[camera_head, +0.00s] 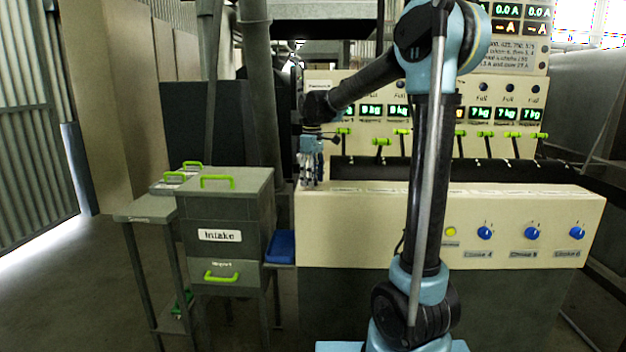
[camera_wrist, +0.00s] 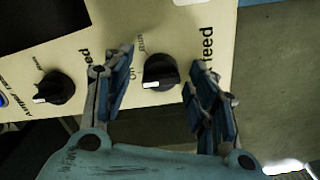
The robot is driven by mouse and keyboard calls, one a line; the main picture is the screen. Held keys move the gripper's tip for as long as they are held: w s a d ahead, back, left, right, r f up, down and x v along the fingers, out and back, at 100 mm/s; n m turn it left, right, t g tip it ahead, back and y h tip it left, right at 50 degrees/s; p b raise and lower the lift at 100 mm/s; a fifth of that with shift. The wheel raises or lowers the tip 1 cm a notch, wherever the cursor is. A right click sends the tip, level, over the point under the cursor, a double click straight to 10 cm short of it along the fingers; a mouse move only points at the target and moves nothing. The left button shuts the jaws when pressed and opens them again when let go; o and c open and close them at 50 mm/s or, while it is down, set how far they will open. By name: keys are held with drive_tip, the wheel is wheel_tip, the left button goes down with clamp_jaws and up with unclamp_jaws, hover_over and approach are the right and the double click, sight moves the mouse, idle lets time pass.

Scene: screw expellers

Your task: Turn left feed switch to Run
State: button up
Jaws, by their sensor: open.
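A black rotary knob with a white pointer mark (camera_wrist: 160,72) is on the cream panel in the wrist view, beside lettering that ends in "feed" and the marks "On" and "Run". My gripper (camera_wrist: 160,95) is open, with one blue-padded finger on each side of this knob. I cannot tell whether the fingers touch it. In the head view my gripper (camera_head: 312,172) hangs at the left end of the cream console (camera_head: 350,235). The knob itself is hidden in that view.
A second black knob (camera_wrist: 54,88) is left of my gripper in the wrist view. Blue knobs (camera_head: 532,233) line the console's right front. A grey "Intake" cabinet (camera_head: 226,260) with green handles and a blue bin (camera_head: 280,246) stand left of the console. Open floor lies further left.

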drive_tip(key=c, duration=1.1)
drive_tip(key=shift+m, duration=0.3)
drive_tip(key=m, duration=1.1)
drive_tip(key=shift+w+r, duration=0.1)
drive_tip(key=shift+m, duration=0.3)
drive_tip(key=o, duration=1.1)
